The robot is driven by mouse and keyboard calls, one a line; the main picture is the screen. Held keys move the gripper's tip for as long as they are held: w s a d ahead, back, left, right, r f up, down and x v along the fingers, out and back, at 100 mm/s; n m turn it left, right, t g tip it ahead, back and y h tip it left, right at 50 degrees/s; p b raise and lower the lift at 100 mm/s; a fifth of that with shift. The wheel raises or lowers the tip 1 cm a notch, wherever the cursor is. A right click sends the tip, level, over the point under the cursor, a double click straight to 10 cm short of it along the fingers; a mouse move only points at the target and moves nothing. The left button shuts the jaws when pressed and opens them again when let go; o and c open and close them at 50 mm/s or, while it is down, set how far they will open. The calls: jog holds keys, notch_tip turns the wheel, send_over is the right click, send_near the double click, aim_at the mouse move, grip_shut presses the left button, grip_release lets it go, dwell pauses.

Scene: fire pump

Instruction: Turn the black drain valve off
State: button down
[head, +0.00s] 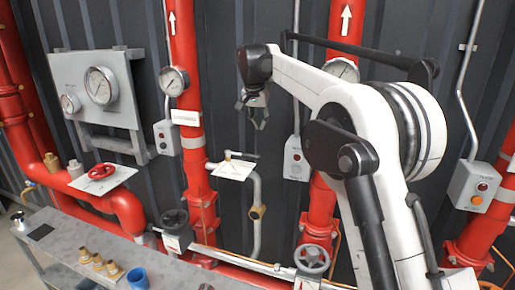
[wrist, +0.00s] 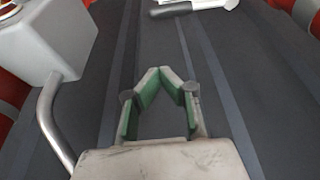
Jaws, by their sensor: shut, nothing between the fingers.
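A black handwheel valve (head: 174,219) sits low on the piping at the middle left of the head view, with a white tag in front of it. It does not show in the wrist view. My gripper (head: 256,117) is high above it and to its right, in front of the dark wall and between two red pipes. In the wrist view my gripper (wrist: 166,74) has its green-padded fingertips together, with nothing between them. It touches no valve.
A tagged valve (head: 236,168) on a grey pipe is below my gripper. A grey handwheel (head: 312,259) is lower right, and a red handwheel (head: 101,171) is left. A grey box (wrist: 50,35) is left in the wrist view.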

aim_at(243, 155)
notch_tip(243, 155, down, 11)
jog(key=p, duration=0.2)
jog(key=shift+w+a+r+p, duration=0.15)
jog(key=shift+a+p, duration=0.15)
jog(key=shift+a, duration=0.15)
dwell(0.4)
jog(key=shift+d, duration=0.15)
